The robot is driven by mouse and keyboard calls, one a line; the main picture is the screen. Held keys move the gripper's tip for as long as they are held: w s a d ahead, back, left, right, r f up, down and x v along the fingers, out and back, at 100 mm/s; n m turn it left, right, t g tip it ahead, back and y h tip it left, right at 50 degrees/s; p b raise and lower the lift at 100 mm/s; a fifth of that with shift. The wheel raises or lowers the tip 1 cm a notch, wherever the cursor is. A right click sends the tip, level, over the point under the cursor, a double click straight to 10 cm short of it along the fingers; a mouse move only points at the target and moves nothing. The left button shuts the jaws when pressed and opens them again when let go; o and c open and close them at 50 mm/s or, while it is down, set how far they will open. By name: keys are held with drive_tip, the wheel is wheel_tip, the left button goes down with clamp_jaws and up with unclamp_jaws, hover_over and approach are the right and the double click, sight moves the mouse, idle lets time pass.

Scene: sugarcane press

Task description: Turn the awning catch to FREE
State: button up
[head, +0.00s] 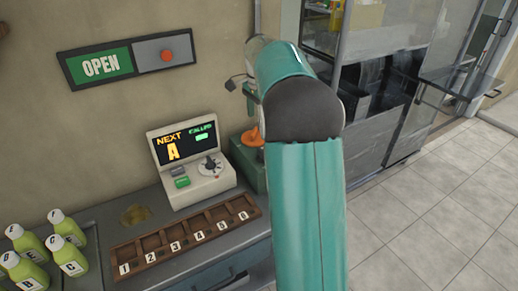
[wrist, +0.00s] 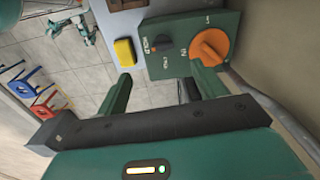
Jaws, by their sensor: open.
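In the wrist view a green control box (wrist: 178,68) carries a small black knob (wrist: 155,41) and a large orange rotary knob (wrist: 210,48). Small white lettering sits beside both knobs, too small and turned to read surely, so I cannot tell which is the awning catch or its setting. My gripper (wrist: 161,72) is open and empty. Its two green fingers point towards the box, the right one overlapping it just below the orange knob; contact cannot be told. In the head view the orange knob (head: 252,138) shows partly behind my teal arm, which hides much of the box.
A yellow block (wrist: 125,51) lies beside the box. In the head view a display console (head: 200,185), a numbered wooden rack (head: 160,250) and green-yellow bottles (head: 68,228) stand on the counter. An OPEN sign (head: 101,65) hangs on the wall. Tiled floor (head: 440,215) is clear at right.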

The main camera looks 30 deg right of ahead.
drive_tip(key=shift+m, duration=0.5)
drive_tip(key=f, duration=0.5)
drive_tip(key=d+f, duration=0.1)
drive_tip(key=f, duration=0.9)
drive_tip(key=shift+w+d, duration=0.3)
drive_tip(key=shift+d, duration=0.1)
drive_tip(key=c, duration=1)
